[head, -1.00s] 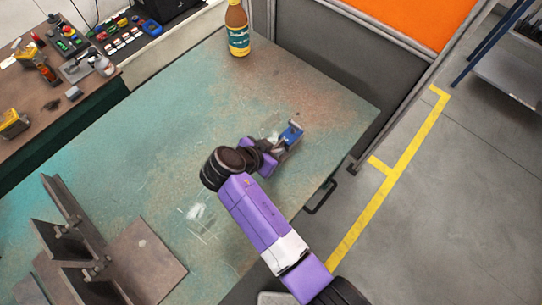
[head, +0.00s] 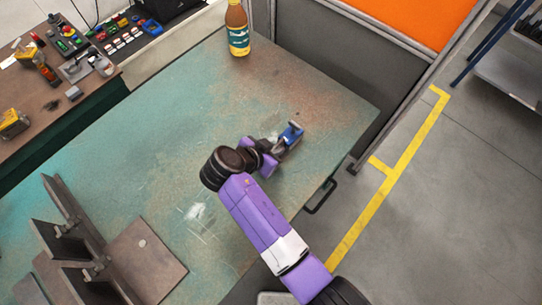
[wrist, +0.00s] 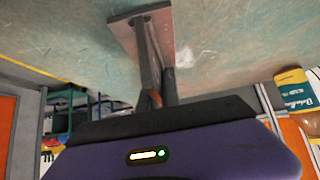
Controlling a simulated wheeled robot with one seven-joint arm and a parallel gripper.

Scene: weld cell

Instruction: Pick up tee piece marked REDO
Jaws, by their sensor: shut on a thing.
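My gripper (wrist: 158,97) is shut on the upright web of a metal tee piece (wrist: 126,32) in the wrist view. The tee's flat reddish-brown plate lies beyond the fingertips, against the green worktable's surface in that view. I cannot tell whether it touches the table. In the head view my gripper (head: 274,149) is over the right part of the table, and the held piece shows as a small grey shape with a blue patch (head: 292,134). No REDO mark is readable.
A bottle (head: 238,30) stands at the table's (head: 150,130) far edge. Steel plates with upright brackets (head: 145,255) are at the lower left. A side bench (head: 65,110) holds switches and tools. The table's middle is mostly clear, and an orange-panelled screen (head: 425,15) stands behind.

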